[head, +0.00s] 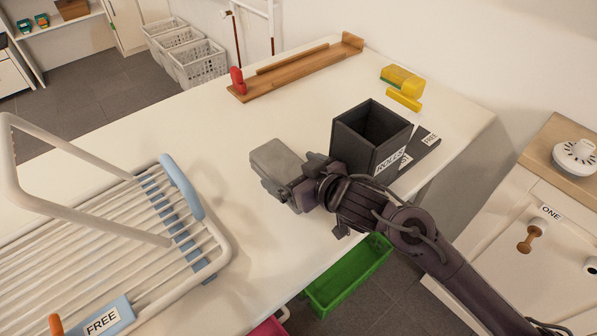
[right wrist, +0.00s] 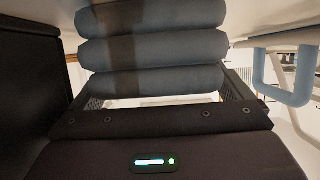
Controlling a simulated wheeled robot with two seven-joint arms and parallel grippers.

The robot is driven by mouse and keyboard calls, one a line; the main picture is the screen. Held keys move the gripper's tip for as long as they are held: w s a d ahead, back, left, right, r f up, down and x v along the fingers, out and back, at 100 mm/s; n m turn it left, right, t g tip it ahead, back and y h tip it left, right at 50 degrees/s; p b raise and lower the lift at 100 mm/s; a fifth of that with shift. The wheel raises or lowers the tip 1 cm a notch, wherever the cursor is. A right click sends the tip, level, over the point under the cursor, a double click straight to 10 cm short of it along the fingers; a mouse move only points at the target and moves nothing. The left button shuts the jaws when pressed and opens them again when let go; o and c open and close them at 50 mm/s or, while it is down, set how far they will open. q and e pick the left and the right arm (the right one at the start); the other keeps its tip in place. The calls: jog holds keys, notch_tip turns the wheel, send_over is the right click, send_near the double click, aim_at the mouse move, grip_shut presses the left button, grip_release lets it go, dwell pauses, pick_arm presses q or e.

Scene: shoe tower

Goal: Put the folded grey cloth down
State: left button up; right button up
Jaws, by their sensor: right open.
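The folded grey cloth (head: 277,160) is near the middle of the white table, left of the black box. In the right wrist view the cloth (right wrist: 152,48) shows as thick, rounded grey layers, one above another. My right gripper (head: 302,178) is at the cloth's right end, and its jaws are open. In the right wrist view its fingers (right wrist: 160,95) stand apart on either side of the cloth. I cannot tell whether they touch it. The cloth appears to rest on the table, but its underside is hidden. My left gripper is out of view.
A black open box (head: 372,135) stands close to the right gripper. A white rack (head: 120,235) with a "FREE" label fills the left. A wooden tray (head: 300,68), a yellow sponge (head: 402,80) and a green bin (head: 350,275) also show. The table between rack and cloth is clear.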

pick_arm(q)
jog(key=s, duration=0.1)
jog(key=p, duration=0.1)
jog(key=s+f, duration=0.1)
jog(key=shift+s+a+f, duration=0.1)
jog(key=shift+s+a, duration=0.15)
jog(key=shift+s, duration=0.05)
pick_arm(e)
jog(key=v, duration=1.2)
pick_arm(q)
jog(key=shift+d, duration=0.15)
pick_arm(e)
jog(key=shift+d, duration=0.1)
